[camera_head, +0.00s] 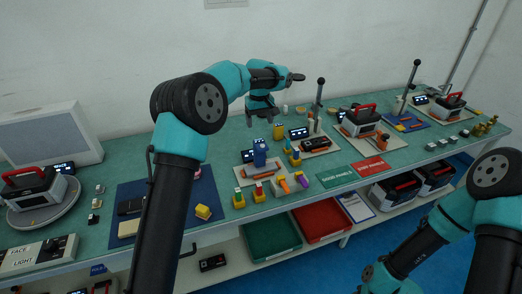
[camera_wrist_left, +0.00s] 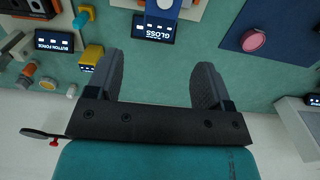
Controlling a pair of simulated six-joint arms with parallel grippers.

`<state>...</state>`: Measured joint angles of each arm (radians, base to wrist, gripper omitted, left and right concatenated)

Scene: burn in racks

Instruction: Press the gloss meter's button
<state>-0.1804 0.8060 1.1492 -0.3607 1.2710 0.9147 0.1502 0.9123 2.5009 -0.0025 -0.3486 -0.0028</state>
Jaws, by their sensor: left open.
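The gloss meter's small display (camera_wrist_left: 153,28), lettered GLOSS, lies at the top middle of the left wrist view. A blue upright device (camera_head: 260,152) stands beside a display on a pale pad in the head view; its blue base (camera_wrist_left: 163,8) is cut off by the top edge of the left wrist view. I cannot make out its button. My left gripper (camera_head: 262,118) is open and empty, pointing down above the bench behind the blue device. Its two fingers (camera_wrist_left: 163,85) show apart in the left wrist view. My right arm is at lower right, its gripper out of view.
A yellow block (camera_wrist_left: 92,56) and the BUTTON FORCE display (camera_wrist_left: 54,41) lie beside the left gripper. A dark blue mat (camera_head: 128,190) is left of the device. Green (camera_head: 333,177) and red (camera_head: 370,166) panels lie to its right. Lever stands (camera_head: 319,95) rise behind.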

